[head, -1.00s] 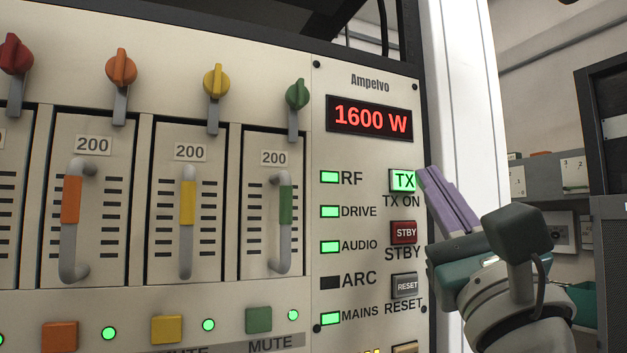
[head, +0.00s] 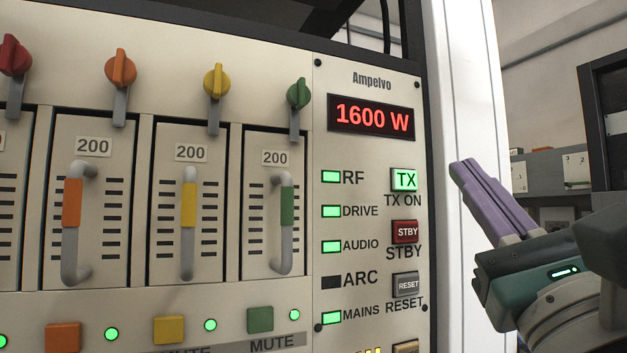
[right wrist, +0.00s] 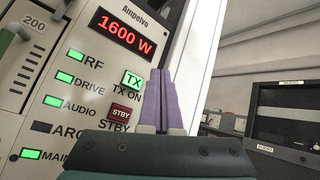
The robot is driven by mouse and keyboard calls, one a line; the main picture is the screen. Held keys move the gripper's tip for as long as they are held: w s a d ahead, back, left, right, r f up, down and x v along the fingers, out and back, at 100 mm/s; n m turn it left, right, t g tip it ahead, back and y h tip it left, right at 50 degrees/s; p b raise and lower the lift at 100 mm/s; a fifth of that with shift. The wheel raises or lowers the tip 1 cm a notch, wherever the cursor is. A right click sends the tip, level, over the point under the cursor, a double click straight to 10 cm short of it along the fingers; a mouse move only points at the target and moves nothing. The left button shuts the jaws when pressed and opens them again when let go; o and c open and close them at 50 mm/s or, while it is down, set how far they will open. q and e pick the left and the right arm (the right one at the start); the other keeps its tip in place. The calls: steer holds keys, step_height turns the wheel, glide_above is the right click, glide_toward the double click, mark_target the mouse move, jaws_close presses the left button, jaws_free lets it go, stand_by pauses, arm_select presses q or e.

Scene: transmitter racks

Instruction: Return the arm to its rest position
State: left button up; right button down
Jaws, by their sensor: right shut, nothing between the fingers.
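My right gripper (head: 466,172) shows in the head view to the right of the transmitter panel (head: 370,160). Its purple fingers are shut together with nothing between them. They point up and to the left, apart from the panel, in front of the white rack edge. In the right wrist view, the shut fingers (right wrist: 157,80) stand upright beside the lit green TX button (right wrist: 132,80). The TX button also shows in the head view (head: 404,180), with nothing touching it. The display (head: 373,117) reads 1600 W in red. My left gripper is not in view.
Handled modules (head: 188,210) marked 200 fill the left of the rack, with coloured knobs (head: 216,82) above. RF, DRIVE, AUDIO and MAINS lamps are green; ARC (head: 331,282) is dark. A dark rack (right wrist: 285,110) and grey shelves (head: 550,165) stand behind at right.

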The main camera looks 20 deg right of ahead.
steer(key=a+f+n+g+y, duration=0.5)
steer(key=f+n, duration=0.4)
steer(key=n, duration=0.3)
steer(key=a+f+n+g+y, duration=0.6)
steer(key=f+n, duration=0.4)
steer(key=n, duration=0.1)
steer(key=s+d+f+n+g+h, duration=0.2)
steer(key=s+f+n+g, duration=0.45)
steer(key=s+f, duration=0.2)
steer(key=s+d+f+n+g+h, duration=0.3)
steer(key=s+f+n+g, duration=0.3)
steer(key=s, duration=0.4)
step_height(320, 180, up, 35)
steer(key=n+t+p, duration=0.1)
steer(key=p, duration=3.4)
steer(key=shift+s+a+f, duration=0.15)
steer(key=shift+f, duration=0.05)
